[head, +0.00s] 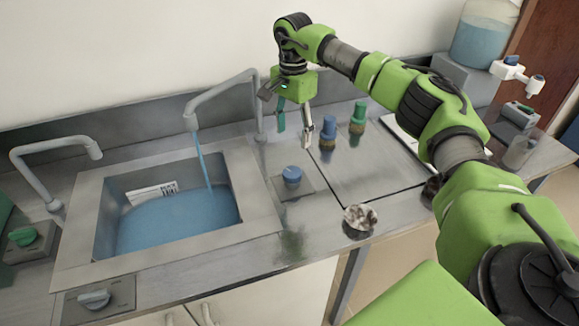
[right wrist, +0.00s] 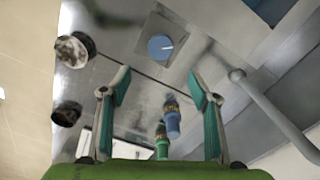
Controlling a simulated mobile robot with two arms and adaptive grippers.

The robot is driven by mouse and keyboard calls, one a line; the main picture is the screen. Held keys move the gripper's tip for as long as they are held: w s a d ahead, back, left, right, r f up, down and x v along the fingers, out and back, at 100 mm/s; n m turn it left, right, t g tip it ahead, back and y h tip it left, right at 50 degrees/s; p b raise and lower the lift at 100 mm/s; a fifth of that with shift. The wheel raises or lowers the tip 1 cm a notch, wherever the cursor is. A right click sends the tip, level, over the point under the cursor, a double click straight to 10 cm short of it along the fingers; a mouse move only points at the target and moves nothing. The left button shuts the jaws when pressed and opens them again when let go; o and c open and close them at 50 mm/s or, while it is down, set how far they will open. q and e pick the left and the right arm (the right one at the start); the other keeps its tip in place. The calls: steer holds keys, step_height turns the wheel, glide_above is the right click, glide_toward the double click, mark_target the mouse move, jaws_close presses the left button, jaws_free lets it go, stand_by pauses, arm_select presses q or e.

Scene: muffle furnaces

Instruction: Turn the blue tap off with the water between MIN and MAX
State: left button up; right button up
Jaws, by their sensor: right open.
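The blue tap knob (head: 292,175) sits on a square grey plate right of the sink (head: 262,205). A stream of blue water (head: 203,160) runs from the right spout (head: 215,92) into the sink. Blue water (head: 175,222) stands in the basin, up to the lower part of a white marked label (head: 153,192); its MIN and MAX lines are too small to read. My right gripper (head: 294,128) is open and empty, above and behind the knob. In the right wrist view the knob (right wrist: 160,47) shows beyond the open fingertips (right wrist: 160,88). My left gripper is out of view.
A second spout (head: 60,145) is dry. A green knob (head: 22,236) and a grey knob (head: 93,298) sit left and in front of the sink. Blue (head: 328,130) and green (head: 358,115) upright fittings stand right of the gripper. A dark cup with pale contents (head: 360,217) is near the front edge.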

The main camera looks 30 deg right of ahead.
mark_target(292, 172)
step_height(292, 172, down, 14)
steer(key=b, duration=1.1)
steer(key=shift+a, duration=0.15)
steer(key=shift+r, duration=0.1)
steer(key=c, duration=1.1)
